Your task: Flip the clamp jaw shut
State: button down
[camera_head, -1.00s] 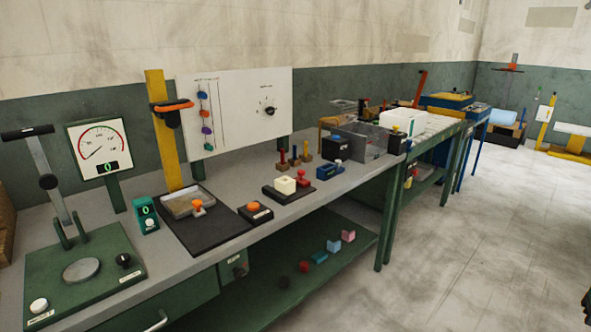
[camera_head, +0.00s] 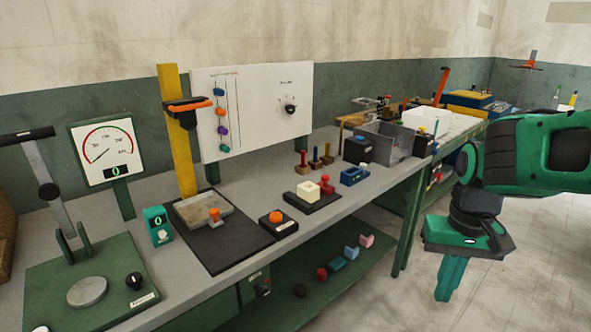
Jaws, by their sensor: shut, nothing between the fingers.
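A cream block (camera_head: 306,190) sits on a dark base plate (camera_head: 318,203) on the bench, with a small red fixture (camera_head: 327,185) at its right. A blue fixture (camera_head: 354,176) with a pale knob stands just right of it. I cannot tell for certain which of these carries the clamp jaw; both are small in view. My gripper (camera_head: 449,281) hangs at the right, in front of the bench edge and over the floor side. Its green fingers are together, point down and hold nothing. It is apart from the bench fixtures.
A gauge (camera_head: 102,150), a lever press on a green base (camera_head: 50,285), a yellow post (camera_head: 175,130) and a white panel (camera_head: 255,110) stand on the left part of the bench. A grey bin (camera_head: 385,143) stands further right. Coloured blocks lie on the lower shelf (camera_head: 310,300).

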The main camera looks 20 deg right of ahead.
aim_at(327, 190)
jog(key=z, duration=0.3)
jog(key=i, duration=1)
jog(key=z, duration=0.65)
